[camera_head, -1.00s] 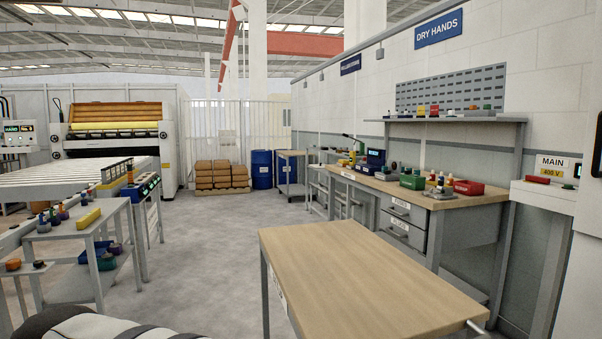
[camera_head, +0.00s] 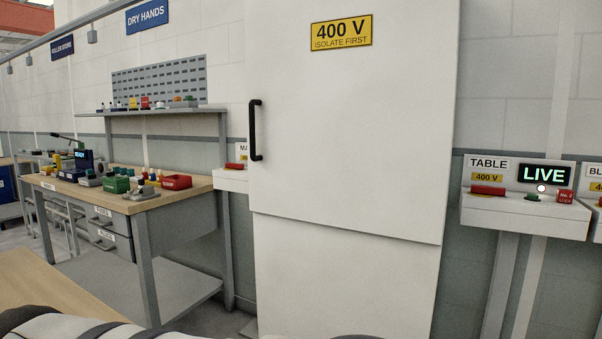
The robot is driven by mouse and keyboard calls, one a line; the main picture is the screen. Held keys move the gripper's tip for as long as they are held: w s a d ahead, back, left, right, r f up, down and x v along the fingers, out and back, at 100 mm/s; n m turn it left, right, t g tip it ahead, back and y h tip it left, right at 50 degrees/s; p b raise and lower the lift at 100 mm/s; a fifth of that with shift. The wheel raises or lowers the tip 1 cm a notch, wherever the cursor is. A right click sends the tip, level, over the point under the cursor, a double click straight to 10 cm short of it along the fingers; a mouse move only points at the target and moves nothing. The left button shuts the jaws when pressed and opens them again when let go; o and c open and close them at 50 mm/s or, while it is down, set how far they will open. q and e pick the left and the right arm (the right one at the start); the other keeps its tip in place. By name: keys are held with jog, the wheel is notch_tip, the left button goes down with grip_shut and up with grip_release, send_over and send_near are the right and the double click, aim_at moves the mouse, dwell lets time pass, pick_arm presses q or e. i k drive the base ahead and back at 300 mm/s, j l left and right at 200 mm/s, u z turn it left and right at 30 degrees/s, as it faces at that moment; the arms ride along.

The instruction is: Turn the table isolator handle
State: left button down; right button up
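The table isolator is a white box (camera_head: 520,215) on a grey stand at the right, marked TABLE and 400 V. Its red handle (camera_head: 488,190) lies flat across the left of the box top. A dark display (camera_head: 545,174) behind it reads LIVE in green. A small lit lamp, a green piece (camera_head: 534,198) and a red block marked No. 2 (camera_head: 565,196) are to the right of the handle. Neither gripper is in view; only a blurred part of my own body shows at the bottom left.
A large white cabinet (camera_head: 350,130) with a black door handle (camera_head: 255,130) stands in the middle. A MAIN isolator (camera_head: 232,178) is partly hidden behind its left side. A workbench (camera_head: 165,198) is at the left, and another isolator (camera_head: 594,190) is cut off at the right edge.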

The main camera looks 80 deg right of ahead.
aim_at(474, 188)
jog(key=k+l+z, duration=0.15)
jog(key=l+z, duration=0.3)
jog(key=k+l+z, duration=0.1)
jog(key=l+z, duration=0.85)
jog(key=l, duration=0.15)
jog(key=i+l+z, duration=0.1)
jog(key=l+z, duration=0.35)
jog(key=i+l+z, duration=0.2)
jog(key=l+z, duration=0.25)
jog(key=l, duration=0.15)
